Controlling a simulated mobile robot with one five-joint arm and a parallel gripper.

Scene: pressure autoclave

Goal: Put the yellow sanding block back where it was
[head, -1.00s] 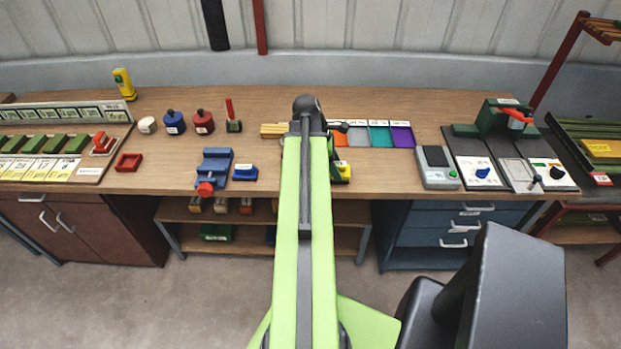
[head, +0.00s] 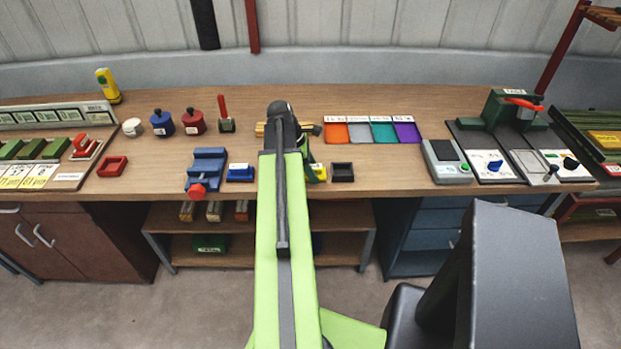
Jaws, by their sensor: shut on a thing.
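The yellow sanding block (head: 320,172) shows just right of my arm, near the bench's front edge, partly hidden by my gripper and arm. My gripper (head: 309,168) is mostly hidden behind the arm and is shut on the yellow block. I cannot tell whether the block touches the bench. A blue block (head: 240,173) with a white label sits to its left, across the arm. A small black tray (head: 343,172) sits a short way to its right.
A blue vise (head: 207,168) with a red knob stands left of the blue block. Coloured bins (head: 358,133) lie behind the black tray, with yellow bars (head: 262,129) behind my arm. A grey scale (head: 446,160) stands right. Bench between black tray and scale is clear.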

